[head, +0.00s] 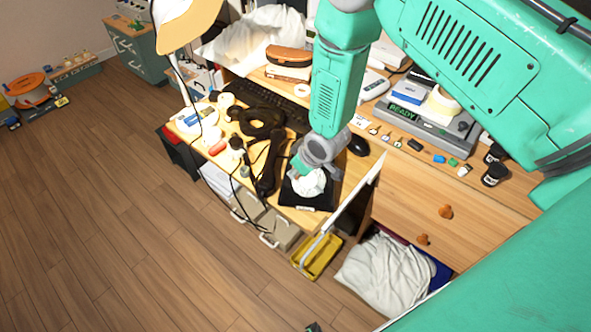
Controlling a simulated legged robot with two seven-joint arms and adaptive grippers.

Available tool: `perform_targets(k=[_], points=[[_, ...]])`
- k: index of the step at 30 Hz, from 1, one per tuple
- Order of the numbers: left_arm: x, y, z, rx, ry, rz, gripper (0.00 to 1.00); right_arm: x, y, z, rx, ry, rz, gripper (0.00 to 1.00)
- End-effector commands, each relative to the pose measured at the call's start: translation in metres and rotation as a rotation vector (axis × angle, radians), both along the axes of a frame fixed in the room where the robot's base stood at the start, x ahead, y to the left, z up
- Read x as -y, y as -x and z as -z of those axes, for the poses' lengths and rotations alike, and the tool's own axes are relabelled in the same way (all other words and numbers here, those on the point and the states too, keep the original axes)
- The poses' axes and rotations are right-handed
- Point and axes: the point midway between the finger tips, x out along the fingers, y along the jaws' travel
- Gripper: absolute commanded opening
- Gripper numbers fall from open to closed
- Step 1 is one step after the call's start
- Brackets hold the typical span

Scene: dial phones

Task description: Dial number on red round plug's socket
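A grey console (430,125) with a green "READY" display (403,112) sits on the right part of the desk. Small coloured pieces, including a blue one (439,158) and a green one (453,162), lie in front of it. A small red object (218,147) lies on the left part. I cannot make out a red round plug or its socket. My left gripper is not seen.
A lamp (185,22), dark headphones (262,122), a keyboard (275,105) and a black mouse (358,146) crowd the desk. Black cups (494,174) stand near its right edge. A yellow tray (317,256) is below. The wooden floor (120,220) at left is clear.

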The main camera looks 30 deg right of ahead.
Motion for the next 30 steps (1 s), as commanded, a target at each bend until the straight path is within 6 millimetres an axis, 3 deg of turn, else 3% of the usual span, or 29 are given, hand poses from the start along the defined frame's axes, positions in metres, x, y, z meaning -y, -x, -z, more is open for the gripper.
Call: perform_targets(k=[30], points=[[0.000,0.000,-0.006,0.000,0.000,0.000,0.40,0.019,-0.011,-0.009,0.001,0.000,0.001,0.00]])
